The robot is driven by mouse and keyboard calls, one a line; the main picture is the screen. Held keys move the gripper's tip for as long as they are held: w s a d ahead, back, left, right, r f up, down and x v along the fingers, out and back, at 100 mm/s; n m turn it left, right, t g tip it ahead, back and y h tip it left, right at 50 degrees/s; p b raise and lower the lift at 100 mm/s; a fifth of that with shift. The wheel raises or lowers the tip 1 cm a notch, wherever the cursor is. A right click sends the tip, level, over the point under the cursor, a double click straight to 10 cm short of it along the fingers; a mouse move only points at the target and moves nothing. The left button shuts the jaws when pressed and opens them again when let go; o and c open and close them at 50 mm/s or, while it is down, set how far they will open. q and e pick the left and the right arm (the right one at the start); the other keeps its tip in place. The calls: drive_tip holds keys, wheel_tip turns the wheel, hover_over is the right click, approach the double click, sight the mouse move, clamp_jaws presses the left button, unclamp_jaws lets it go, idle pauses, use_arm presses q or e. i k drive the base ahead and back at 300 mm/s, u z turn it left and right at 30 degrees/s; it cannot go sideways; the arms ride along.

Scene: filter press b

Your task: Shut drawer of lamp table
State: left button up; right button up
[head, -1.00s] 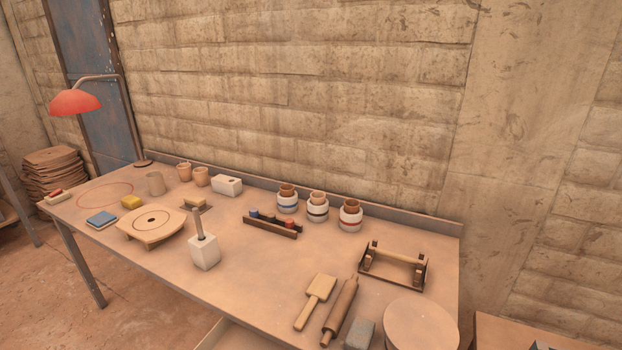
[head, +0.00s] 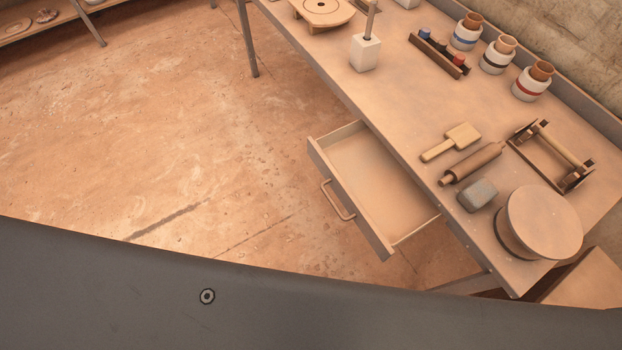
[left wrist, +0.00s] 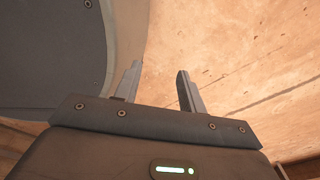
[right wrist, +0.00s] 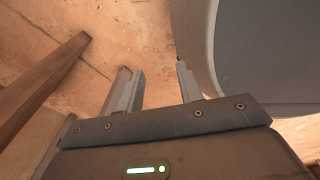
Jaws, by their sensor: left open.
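The lamp table (head: 405,103) runs across the upper right of the head view. Its drawer (head: 347,192) is pulled well out from the near side, with a bar handle (head: 336,202) on its front panel. The drawer looks empty inside. My left gripper (left wrist: 160,68) is open and empty above bare floor in the left wrist view. My right gripper (right wrist: 152,66) is open and empty in the right wrist view, also over floor. Neither gripper shows in the head view, and neither touches the drawer.
On the tabletop stand a rolling pin (head: 472,163), a mallet (head: 452,141), a grey block (head: 477,195), a round turntable (head: 543,222) and several jars. The floor (head: 190,140) left of the drawer is clear. A brown beam (right wrist: 45,85) crosses the left of the right wrist view.

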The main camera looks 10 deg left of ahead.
sight(387, 205)
drive_tip(key=z, duration=2.65)
drive_tip(key=k, duration=1)
drive_tip(key=u, duration=2)
